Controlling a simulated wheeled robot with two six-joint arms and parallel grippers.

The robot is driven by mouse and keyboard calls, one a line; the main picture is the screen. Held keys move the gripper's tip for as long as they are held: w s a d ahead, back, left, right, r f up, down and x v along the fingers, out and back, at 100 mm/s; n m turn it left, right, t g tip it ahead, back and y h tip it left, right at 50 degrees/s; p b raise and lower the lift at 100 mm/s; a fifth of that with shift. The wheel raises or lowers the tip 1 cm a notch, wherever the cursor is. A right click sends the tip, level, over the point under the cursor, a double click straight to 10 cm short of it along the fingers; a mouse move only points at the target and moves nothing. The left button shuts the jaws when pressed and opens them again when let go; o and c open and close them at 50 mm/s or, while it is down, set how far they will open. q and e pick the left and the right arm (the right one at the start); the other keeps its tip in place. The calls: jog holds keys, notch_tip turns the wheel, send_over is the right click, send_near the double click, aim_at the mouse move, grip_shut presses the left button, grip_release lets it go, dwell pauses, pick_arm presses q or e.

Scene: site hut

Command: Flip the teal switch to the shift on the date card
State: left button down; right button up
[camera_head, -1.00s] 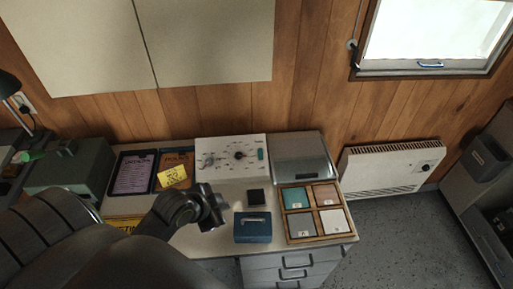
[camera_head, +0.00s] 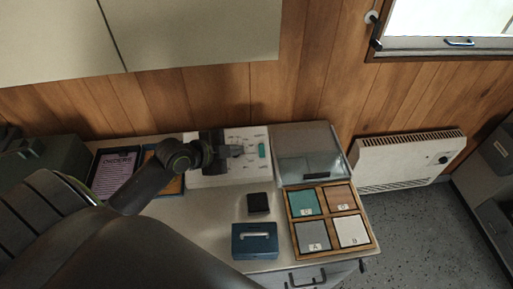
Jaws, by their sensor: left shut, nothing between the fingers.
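A white control panel (camera_head: 218,178) stands at the back of the desk against the wood wall. A small upright teal part (camera_head: 262,150), which looks like the teal switch, is on its right side; its setting is too small to read. My left gripper (camera_head: 240,151) is shut and empty in front of the panel's upper middle, just left of the teal part. It hides the panel's knobs, and I cannot tell whether it touches the panel. No card with a readable date shows. My right gripper is not in view.
A grey metal-topped box (camera_head: 306,142) stands right of the panel. A wooden tray (camera_head: 327,217) holds lettered tiles. A blue box with a handle (camera_head: 255,242) and a small black block (camera_head: 258,203) lie in front. A dark-framed sheet (camera_head: 114,172) is at left.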

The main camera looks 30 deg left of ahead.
pick_arm(q)
jog(key=f, duration=0.1)
jog(key=p, duration=0.2)
send_over(262, 151)
jog(key=s, duration=0.3)
jog(key=f, duration=0.5)
jog(key=shift+s+d, duration=0.2)
jog(key=shift+d, duration=0.2)
jog(key=shift+w+a+f, duration=0.25)
jog(key=shift+f, duration=0.15)
jog(key=shift+w+a+f, duration=0.2)
jog(key=shift+f, duration=0.2)
jog(key=shift+w+a+f, duration=0.35)
jog(key=shift+w+f, duration=0.05)
jog(key=shift+f, duration=0.3)
